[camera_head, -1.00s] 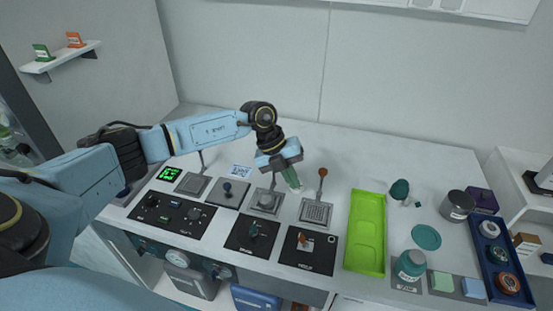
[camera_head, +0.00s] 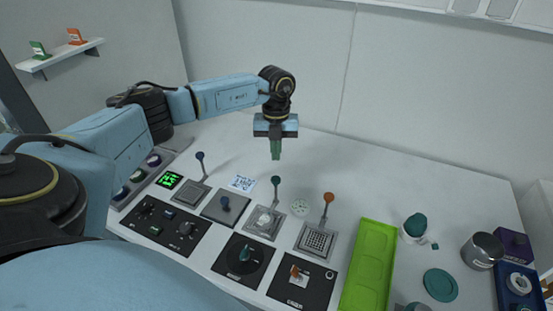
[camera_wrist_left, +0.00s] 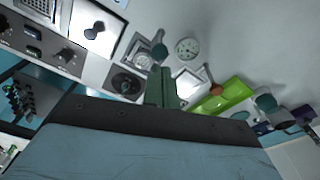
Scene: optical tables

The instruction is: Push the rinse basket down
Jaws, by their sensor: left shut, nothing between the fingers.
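My left gripper (camera_head: 276,154) is shut and empty. It hangs with green fingertips pointing down, above the worktop behind the green-knobbed lever (camera_head: 276,181). The fingers also show in the left wrist view (camera_wrist_left: 162,86). A square grey unit with a perforated grid (camera_head: 317,240) and an upright orange-knobbed lever (camera_head: 328,197) sits to the right. To its left, a grey unit with a round fitting (camera_head: 263,220) carries the green-knobbed lever. I cannot tell for sure which is the rinse basket. The gripper appears apart from both levers. My right gripper is out of view.
A blue-knobbed lever (camera_head: 200,157) stands further left. Black knob panels (camera_head: 243,255) line the front edge. A green tray (camera_head: 368,265), a white cup (camera_head: 414,229) and a metal pot (camera_head: 482,250) stand to the right.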

